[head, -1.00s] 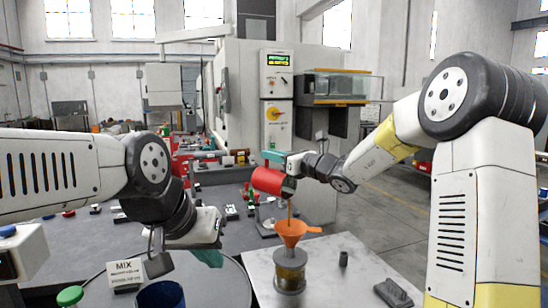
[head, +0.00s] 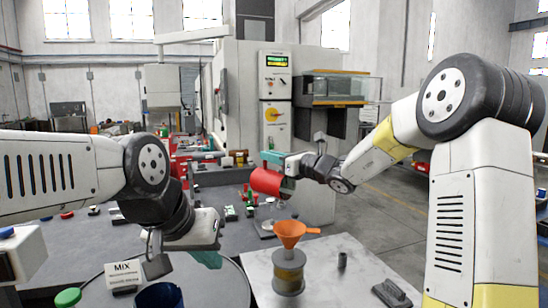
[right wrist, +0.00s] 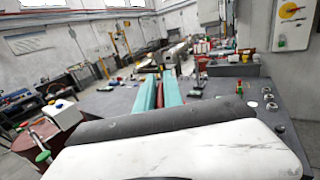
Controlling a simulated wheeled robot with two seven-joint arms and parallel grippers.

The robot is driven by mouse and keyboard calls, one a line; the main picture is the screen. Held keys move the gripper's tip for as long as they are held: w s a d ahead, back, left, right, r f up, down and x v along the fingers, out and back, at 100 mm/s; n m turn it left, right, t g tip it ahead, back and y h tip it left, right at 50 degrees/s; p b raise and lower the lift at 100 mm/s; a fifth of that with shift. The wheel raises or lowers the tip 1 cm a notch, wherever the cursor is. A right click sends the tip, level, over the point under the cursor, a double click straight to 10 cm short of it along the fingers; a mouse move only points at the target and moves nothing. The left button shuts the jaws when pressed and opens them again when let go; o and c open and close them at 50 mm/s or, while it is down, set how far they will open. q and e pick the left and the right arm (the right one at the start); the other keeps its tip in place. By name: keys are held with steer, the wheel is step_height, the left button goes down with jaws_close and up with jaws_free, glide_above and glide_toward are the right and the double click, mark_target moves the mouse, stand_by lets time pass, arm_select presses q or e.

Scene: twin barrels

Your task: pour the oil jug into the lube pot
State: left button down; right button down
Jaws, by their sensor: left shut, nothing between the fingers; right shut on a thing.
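The red oil jug (head: 265,182) is in my right gripper (head: 272,158), held tilted above and slightly left of the orange funnel (head: 291,231). No stream shows between jug and funnel. The funnel sits in the top of the lube pot (head: 289,273), an amber-looking vessel with grey rim and base on the light table. In the right wrist view, teal fingers (right wrist: 160,92) are shut on a red part of the jug (right wrist: 168,90). My left gripper (head: 207,260) hangs low at left, its teal fingers partly hidden by its wrist; it is empty.
A round grey table (head: 215,285) at front left carries a MIX sign (head: 124,275), a blue container (head: 160,297) and a green-capped item (head: 68,297). A small dark cylinder (head: 342,261) and a dark block (head: 391,294) stand right of the pot.

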steer(key=shift+r+g+h, duration=0.3)
steer(key=shift+r+h, duration=0.1)
steer(key=shift+s+a+g+h, duration=0.1)
steer(key=shift+g+h, duration=0.2)
steer(key=shift+h, duration=0.1)
steer(key=shift+r+h, duration=0.15)
steer(key=shift+h, duration=0.15)
steer(key=shift+g, duration=0.3)
steer(key=shift+r+g+h, duration=0.4)
steer(key=shift+g+h, duration=0.2)
steer(key=shift+h, duration=0.5)
steer(key=shift+r, duration=0.1)
steer(key=shift+r+g+h, duration=0.25)
steer(key=shift+g+h, duration=0.55)
